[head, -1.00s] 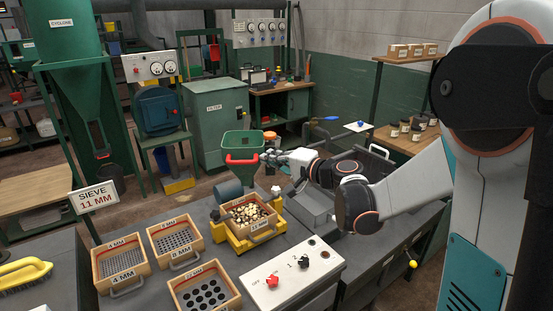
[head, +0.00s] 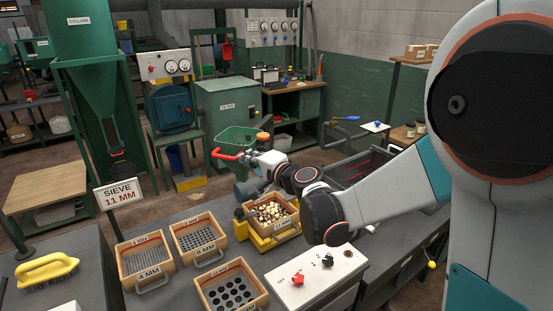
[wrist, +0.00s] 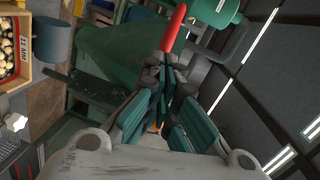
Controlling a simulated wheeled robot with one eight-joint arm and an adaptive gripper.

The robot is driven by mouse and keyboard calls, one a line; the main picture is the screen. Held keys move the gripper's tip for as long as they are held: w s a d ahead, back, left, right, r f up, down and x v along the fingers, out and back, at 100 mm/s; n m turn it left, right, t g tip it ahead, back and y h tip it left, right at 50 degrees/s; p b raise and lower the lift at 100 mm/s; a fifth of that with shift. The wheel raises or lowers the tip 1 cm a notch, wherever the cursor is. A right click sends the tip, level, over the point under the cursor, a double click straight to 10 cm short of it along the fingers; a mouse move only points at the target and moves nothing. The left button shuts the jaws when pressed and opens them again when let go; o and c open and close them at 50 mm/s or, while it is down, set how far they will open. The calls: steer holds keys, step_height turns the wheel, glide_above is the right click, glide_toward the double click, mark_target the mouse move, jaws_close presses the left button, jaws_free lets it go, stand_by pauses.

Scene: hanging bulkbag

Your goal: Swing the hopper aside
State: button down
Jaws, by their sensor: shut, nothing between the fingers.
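The green hopper (head: 237,136) stands behind the sieve unit, left of straight above it, with its red handle (head: 224,156) toward me. My gripper (head: 248,160) is at the right end of that handle. In the wrist view the fingers (wrist: 168,72) are shut with nothing between them, and the red handle (wrist: 174,28) lies just beyond their tips. I cannot tell whether they touch it. The green hopper body (wrist: 112,45) fills the upper left there. The wooden 11 MM sieve (head: 292,222), holding pale and dark pieces, sits in the yellow frame (head: 262,242).
Other wooden sieves (head: 160,276) lie on the bench at front left, by a SIEVE 11 MM sign (head: 118,192). A white control box (head: 320,285) with knobs stands at the front. A grey cylinder (head: 242,192) is beside the yellow frame. A grey-green cabinet (head: 225,108) stands behind the hopper.

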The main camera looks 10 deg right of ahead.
steer(key=w+a, duration=0.2)
steer(key=a, duration=0.1)
steer(key=w+a, duration=0.2)
steer(key=a, duration=0.2)
steer(key=w+a, duration=0.2)
steer(key=a, duration=0.2)
steer(key=shift+a, duration=0.15)
steer(key=w+a, duration=0.8)
steer(key=w, duration=0.1)
steer(key=shift+w+a+r+p, duration=0.15)
steer(key=shift+w+r+p, duration=0.05)
steer(key=shift+r+p, duration=0.1)
steer(key=shift+s, duration=0.1)
